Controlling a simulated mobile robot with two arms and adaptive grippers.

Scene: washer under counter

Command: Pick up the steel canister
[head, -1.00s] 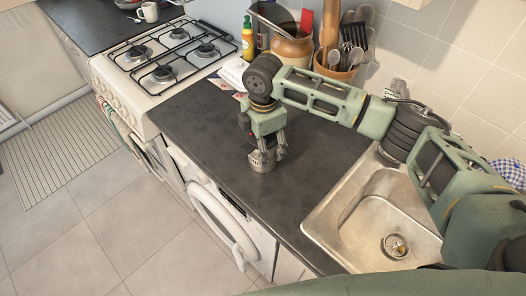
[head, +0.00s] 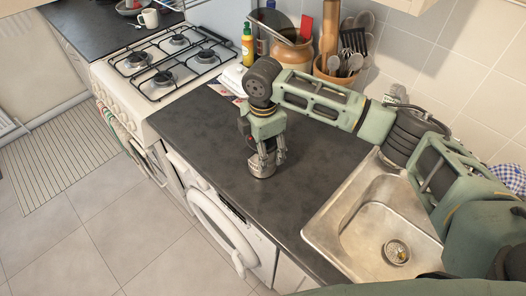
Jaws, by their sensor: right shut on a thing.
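The steel canister (head: 262,170) is a short, round, shiny metal can on the dark countertop (head: 200,128), above the washing machine. My right gripper (head: 267,158) points down over it, with its fingers around the upper part of the canister. It is shut on the canister. The canister looks upright; I cannot tell whether its base touches the counter. The gripper's fingers hide part of its top. My left gripper is not in view.
The sink (head: 375,225) lies to the right, and the gas hob (head: 165,62) to the upper left. A yellow bottle (head: 247,45) and a utensil pot (head: 338,72) stand at the back by the wall. The counter left of the canister is clear.

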